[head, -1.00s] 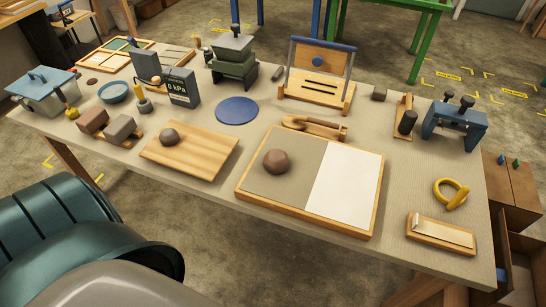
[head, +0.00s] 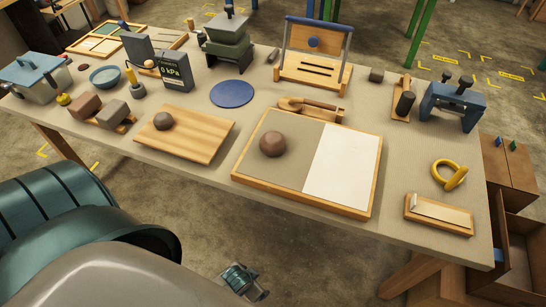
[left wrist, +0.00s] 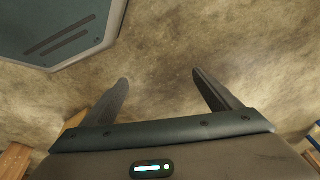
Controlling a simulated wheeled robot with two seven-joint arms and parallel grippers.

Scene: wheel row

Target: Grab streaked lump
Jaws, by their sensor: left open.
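A smaller, darker lump (head: 163,121) sits on a plain wooden board (head: 195,141). A larger lump (head: 273,144) sits on the grey half of a framed two-tone board (head: 342,161). Streaks are too fine to make out on either. My left gripper (left wrist: 160,80) is open and empty in the left wrist view, with bare floor between its fingers. No lump shows in that view. A small gripper-like part of mine shows low in the head view, off the table's front edge. My right gripper cannot be made out.
Bricks (head: 84,106) on a wooden rest stand left of the plain board. A blue disc (head: 233,93) lies behind the boards. A wooden tool (head: 310,108) lies close behind the two-tone board.

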